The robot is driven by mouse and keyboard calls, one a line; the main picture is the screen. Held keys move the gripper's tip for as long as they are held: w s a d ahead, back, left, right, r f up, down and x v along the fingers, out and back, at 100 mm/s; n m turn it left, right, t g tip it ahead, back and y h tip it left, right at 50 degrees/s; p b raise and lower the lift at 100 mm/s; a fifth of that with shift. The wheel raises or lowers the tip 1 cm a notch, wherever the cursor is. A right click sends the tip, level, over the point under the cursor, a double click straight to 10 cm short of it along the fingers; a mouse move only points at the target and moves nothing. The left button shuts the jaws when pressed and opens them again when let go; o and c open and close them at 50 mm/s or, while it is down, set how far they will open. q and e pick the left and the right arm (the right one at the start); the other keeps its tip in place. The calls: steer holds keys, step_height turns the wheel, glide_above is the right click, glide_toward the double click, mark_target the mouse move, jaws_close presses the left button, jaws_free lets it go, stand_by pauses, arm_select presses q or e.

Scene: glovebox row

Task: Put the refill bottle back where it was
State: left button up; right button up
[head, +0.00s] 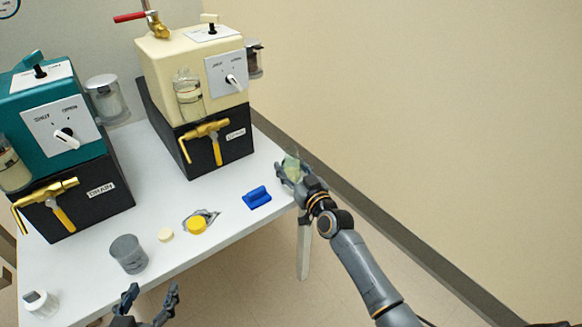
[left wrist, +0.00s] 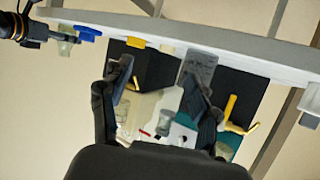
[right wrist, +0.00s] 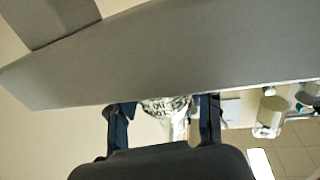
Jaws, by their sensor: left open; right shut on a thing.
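The refill bottle (head: 291,162), pale green and translucent, is in my right gripper (head: 288,174) just off the right end of the white table (head: 235,225). In the right wrist view my right gripper (right wrist: 165,105) has the bottle (right wrist: 168,107), with dark printing, between its fingers; a grey slab hides part of it. The left wrist view shows the bottle (left wrist: 67,40) at the upper left. My left gripper (head: 150,296) is open and empty at the table's front edge, near a grey cup (head: 129,255). Its open fingers also show in the left wrist view (left wrist: 157,78).
A blue holder (head: 257,198) lies near the table's right end. A yellow lid (head: 197,226), a cream cap (head: 166,235) and a white-capped jar (head: 40,303) stand along the front. A cream machine (head: 185,62) and a teal machine (head: 30,105) stand behind.

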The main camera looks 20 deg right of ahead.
mark_target(296, 173)
steer(key=o, duration=1.3)
arm_select(q)
steer(key=shift+r, duration=0.1)
